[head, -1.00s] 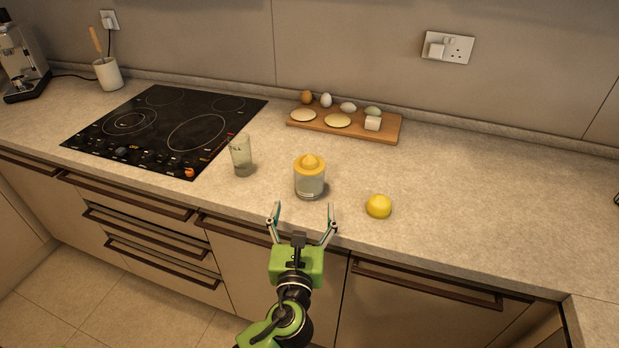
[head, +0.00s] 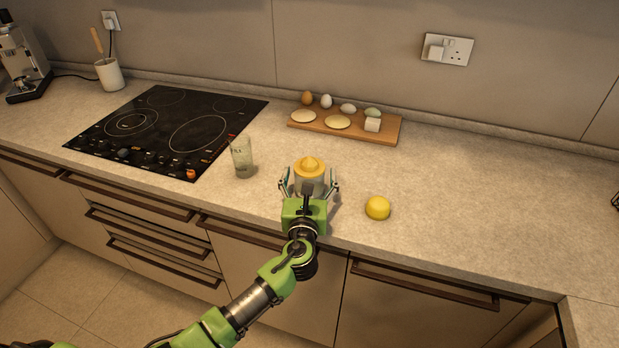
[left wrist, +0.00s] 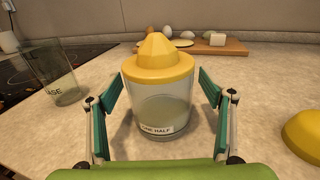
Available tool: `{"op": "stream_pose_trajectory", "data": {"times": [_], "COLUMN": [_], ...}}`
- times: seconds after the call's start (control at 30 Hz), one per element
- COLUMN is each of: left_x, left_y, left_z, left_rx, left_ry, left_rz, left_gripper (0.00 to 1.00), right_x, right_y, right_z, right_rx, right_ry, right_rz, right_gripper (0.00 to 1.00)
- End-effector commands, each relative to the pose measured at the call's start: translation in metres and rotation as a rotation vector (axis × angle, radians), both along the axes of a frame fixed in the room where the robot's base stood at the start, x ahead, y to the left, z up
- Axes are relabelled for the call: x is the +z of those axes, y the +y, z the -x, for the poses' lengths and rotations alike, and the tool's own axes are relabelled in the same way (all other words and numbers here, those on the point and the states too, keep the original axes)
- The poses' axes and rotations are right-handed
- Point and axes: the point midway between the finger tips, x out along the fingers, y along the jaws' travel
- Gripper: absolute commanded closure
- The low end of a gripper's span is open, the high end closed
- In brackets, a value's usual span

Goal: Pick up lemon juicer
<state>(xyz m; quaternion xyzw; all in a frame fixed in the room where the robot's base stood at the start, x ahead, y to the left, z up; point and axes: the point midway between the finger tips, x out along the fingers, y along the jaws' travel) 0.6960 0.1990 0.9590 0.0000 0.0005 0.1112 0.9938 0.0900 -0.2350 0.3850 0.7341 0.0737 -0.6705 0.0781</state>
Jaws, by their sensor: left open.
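The lemon juicer (head: 310,168) has a yellow ribbed cone top and a clear glass body. It stands upright on the counter near the front edge. My left gripper (head: 309,184) is open, with one finger on each side of the juicer. In the left wrist view the juicer (left wrist: 160,85) sits between the two green-padded fingers (left wrist: 158,108), with a visible gap to each. The words "ONE HALF" show on its glass. My own gripper hides the juicer's lower part in the head view. My right gripper is not in view.
A glass (head: 241,157) stands left of the juicer, and a lemon (head: 378,208) lies to its right. Behind is a wooden board (head: 388,128) with eggs and other food. A black cooktop (head: 165,130) is at left.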

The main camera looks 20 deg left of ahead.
Motion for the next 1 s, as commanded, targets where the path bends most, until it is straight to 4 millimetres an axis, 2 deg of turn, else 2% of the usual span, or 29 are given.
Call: {"op": "stream_pose_trajectory", "data": {"times": [0.27,0.47,0.8,1.0], "left_x": [0.0,0.0,0.002,0.019], "left_y": [0.001,0.001,0.001,0.001], "left_z": [-0.004,-0.004,-0.004,-0.004], "left_rx": [0.0,0.0,0.0,-0.001], "left_ry": [0.0,0.0,-0.002,-0.005], "left_rz": [0.0,0.0,0.001,0.0], "left_gripper": [0.26,0.74,0.75,0.75], "right_x": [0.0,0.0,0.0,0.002], "right_y": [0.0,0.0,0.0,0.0], "right_z": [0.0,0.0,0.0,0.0], "right_rx": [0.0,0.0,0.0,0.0], "right_ry": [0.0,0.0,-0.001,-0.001], "right_rz": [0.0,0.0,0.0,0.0], "right_gripper": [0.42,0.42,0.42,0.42]}}
